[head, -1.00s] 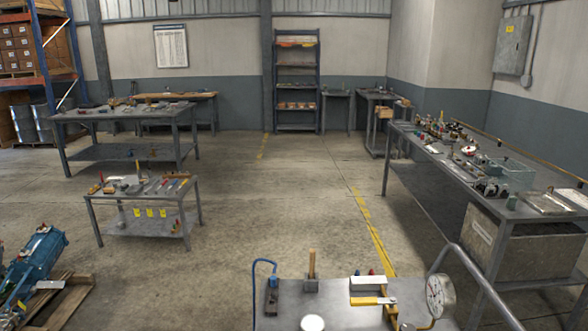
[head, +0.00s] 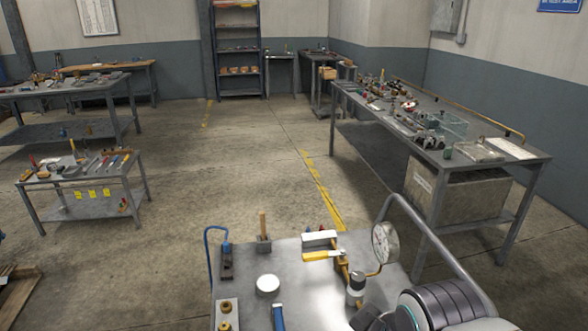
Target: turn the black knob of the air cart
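The air cart (head: 310,270) stands at the bottom of the head view, with a grey metal top and a bent tube handle (head: 440,235) at its right. Part of my arm (head: 440,306) shows at the bottom right, over the cart's near right side. My gripper is not clearly in view.
A long workbench (head: 470,190) stands at the right, a low table (head: 85,190) at the left. Floor between is clear.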

